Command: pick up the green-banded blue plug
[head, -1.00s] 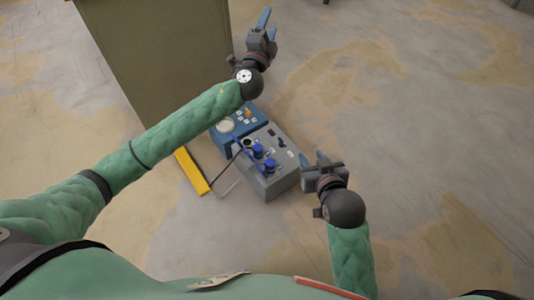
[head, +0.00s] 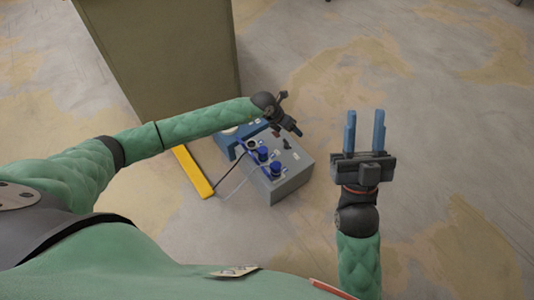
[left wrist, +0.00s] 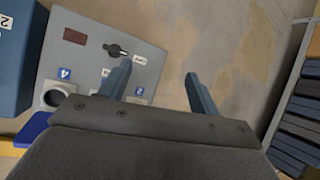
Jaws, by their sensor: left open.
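Two blue plugs, one nearer the box's middle (head: 262,154) and one nearer its front (head: 276,169), stand on the grey socket box (head: 291,185) in the head view. I cannot make out a green band on either. My left gripper (head: 297,131) is over the far right part of this box; in the left wrist view its open, empty fingers (left wrist: 158,71) point past the grey box's edge (left wrist: 158,62). A blue piece (left wrist: 34,128) shows partly at lower left there. My right gripper (head: 364,114) is open and empty, right of the box.
A blue box (head: 228,143) stands against the grey one, partly hidden by my left arm. A yellow bar (head: 192,170) and thin cables lie to the left. A large olive cabinet (head: 165,60) stands behind. The floor at right is clear.

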